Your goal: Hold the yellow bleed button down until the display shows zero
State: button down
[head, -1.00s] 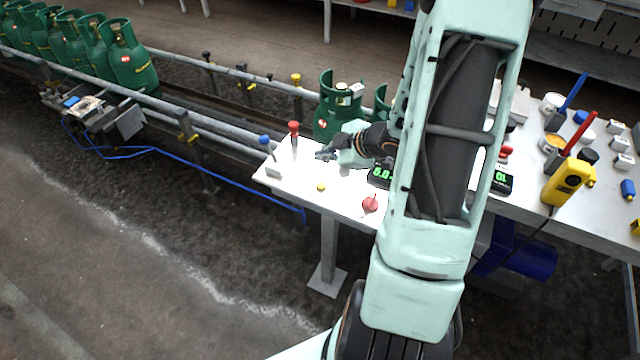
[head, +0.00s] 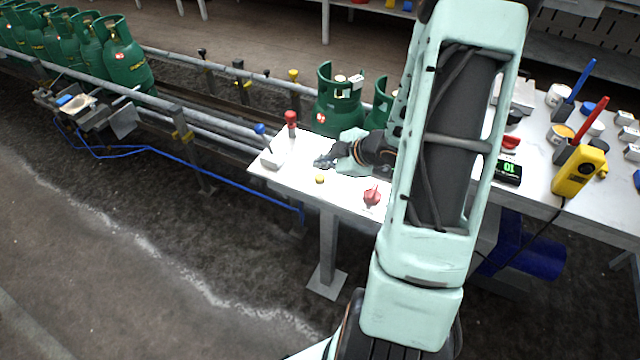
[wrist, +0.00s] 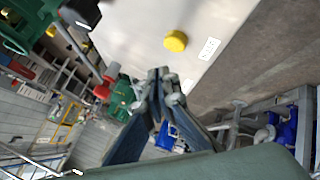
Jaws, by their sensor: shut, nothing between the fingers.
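The yellow bleed button (head: 320,180) is a small round cap on the white bench top, near its front edge. It also shows in the wrist view (wrist: 175,41), next to a small white label. My gripper (head: 322,162) is shut and empty. It is just behind the button in the head view, apart from it. In the wrist view the closed fingertips (wrist: 160,75) are below the button in the picture, with a gap between. The display beside the gripper is hidden behind my arm. Another display (head: 508,171), right of my arm, shows green digits that look like 10.
A red knob (head: 372,196) sits right of the button. A red-topped post (head: 291,121) and a blue-topped lever (head: 261,130) stand at the bench's left end. A green cylinder (head: 338,105) stands behind. A yellow handheld box (head: 579,171) and tools crowd the right.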

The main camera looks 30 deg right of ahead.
aim_at(322, 178)
jog(key=shift+f+b, duration=0.4)
jog(key=shift+f, duration=0.5)
jog(key=shift+f, duration=0.15)
dwell(0.6)
jog(key=shift+f, duration=0.3)
jog(key=shift+f+b, duration=0.45)
jog(key=shift+b, duration=0.15)
dwell(1.7)
dwell(1.6)
jog(key=shift+r+p, duration=0.9)
jog(key=shift+r, duration=0.05)
notch_tip(322, 178, up, 5)
jog(key=p, duration=0.5)
